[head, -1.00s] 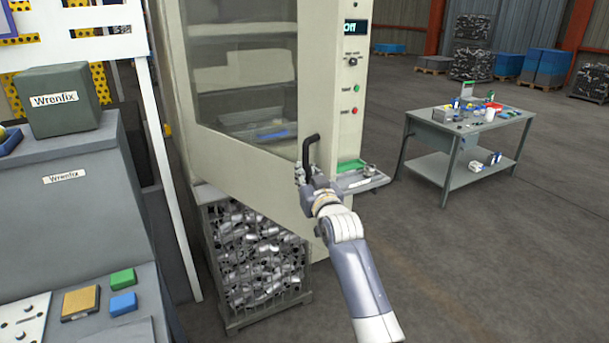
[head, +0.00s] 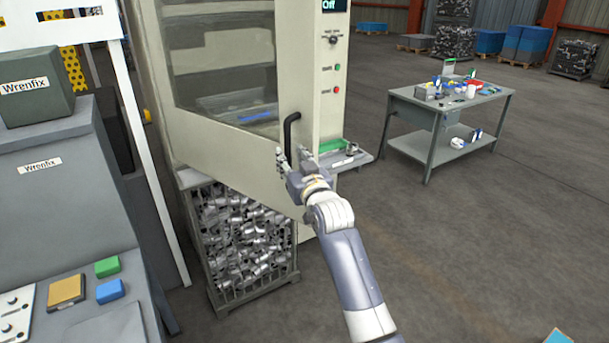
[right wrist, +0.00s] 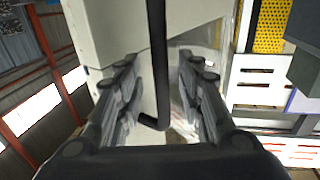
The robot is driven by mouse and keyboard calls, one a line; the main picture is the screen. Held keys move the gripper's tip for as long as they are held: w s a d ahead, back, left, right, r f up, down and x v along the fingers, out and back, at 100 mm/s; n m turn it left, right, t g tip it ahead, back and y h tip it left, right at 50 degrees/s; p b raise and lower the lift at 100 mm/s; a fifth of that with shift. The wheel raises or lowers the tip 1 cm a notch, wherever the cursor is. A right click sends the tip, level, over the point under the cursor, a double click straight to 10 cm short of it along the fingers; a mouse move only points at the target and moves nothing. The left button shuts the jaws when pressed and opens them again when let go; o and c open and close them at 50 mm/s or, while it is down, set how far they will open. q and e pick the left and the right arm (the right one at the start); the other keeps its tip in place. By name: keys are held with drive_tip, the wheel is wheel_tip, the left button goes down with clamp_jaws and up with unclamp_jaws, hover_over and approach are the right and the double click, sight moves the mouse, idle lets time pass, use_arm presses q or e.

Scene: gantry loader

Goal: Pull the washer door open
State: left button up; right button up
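The washer door (head: 262,155) is a pale panel with a large dark window at the front of the tall washer. It looks shut or nearly shut; I cannot tell whether there is a small gap. Its black handle (head: 289,128) is an upright bar near the door's right edge. My right gripper (head: 295,155) is open at the handle's lower part. In the right wrist view the handle (right wrist: 156,60) runs between the two spread fingers, with a gap on each side. My left gripper is not in view.
A wire crate of metal parts (head: 247,240) stands below the door. A small shelf with a green tray (head: 338,160) juts out right of the handle. Grey Wrenfix equipment (head: 65,185) stands at left. A workbench (head: 450,105) stands at right, with open floor before it.

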drive_tip(key=v, duration=0.9)
drive_tip(key=shift+d, duration=0.2)
